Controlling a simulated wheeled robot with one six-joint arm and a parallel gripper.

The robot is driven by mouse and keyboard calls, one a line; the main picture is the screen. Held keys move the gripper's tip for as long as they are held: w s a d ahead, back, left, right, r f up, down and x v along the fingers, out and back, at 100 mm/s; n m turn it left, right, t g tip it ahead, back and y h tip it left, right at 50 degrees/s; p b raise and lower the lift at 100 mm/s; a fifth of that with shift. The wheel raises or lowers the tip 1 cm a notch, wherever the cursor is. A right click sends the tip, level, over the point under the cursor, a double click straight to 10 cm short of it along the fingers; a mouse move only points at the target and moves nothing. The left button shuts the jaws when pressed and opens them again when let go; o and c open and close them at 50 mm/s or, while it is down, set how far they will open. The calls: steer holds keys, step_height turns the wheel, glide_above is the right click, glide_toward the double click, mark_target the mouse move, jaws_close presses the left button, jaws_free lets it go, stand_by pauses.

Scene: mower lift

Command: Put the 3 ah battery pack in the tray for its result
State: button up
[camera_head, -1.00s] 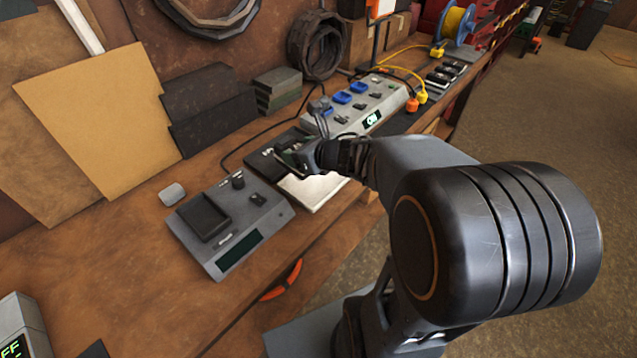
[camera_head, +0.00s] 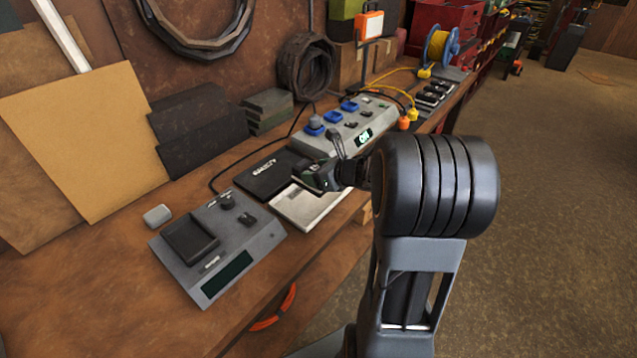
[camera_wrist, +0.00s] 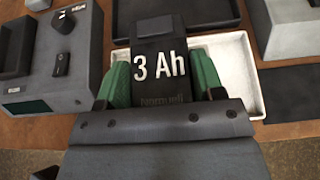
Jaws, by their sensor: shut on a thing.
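The battery pack (camera_wrist: 160,65), dark and marked "3 Ah", is held between the green pads of my gripper (camera_wrist: 158,88). My gripper (camera_head: 318,176) shows in the head view above the white tray (camera_head: 308,212) and near the black tray (camera_head: 262,176); the pack is hard to make out there. In the wrist view the white tray (camera_wrist: 238,60) shows behind and around the pack, and the black tray (camera_wrist: 218,20) lies just beyond. I cannot tell how high the pack is above the trays. The black tray has lettering too small to read.
A grey tester (camera_head: 255,243) with a dark recess (camera_head: 188,240) stands left of the trays. A grey charging unit (camera_head: 345,130) with blue sockets stands beyond them. A small light block (camera_head: 157,215) lies left of the tester. The bench front left of the tester is clear.

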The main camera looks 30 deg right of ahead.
steer(key=shift+w+d+f, duration=0.3)
steer(key=shift+w+f, duration=0.05)
steer(key=shift+f, duration=0.15)
steer(key=shift+w+d+f, duration=0.25)
steer(key=shift+w+f, duration=0.05)
steer(key=shift+f, duration=0.15)
step_height(320, 180, down, 2)
steer(key=shift+w+d+f, duration=0.1)
steer(key=shift+w, duration=0.05)
steer(key=shift+f, duration=0.6)
steer(key=shift+f, duration=0.25)
steer(key=o, duration=1.3)
steer(key=shift+r, duration=0.15)
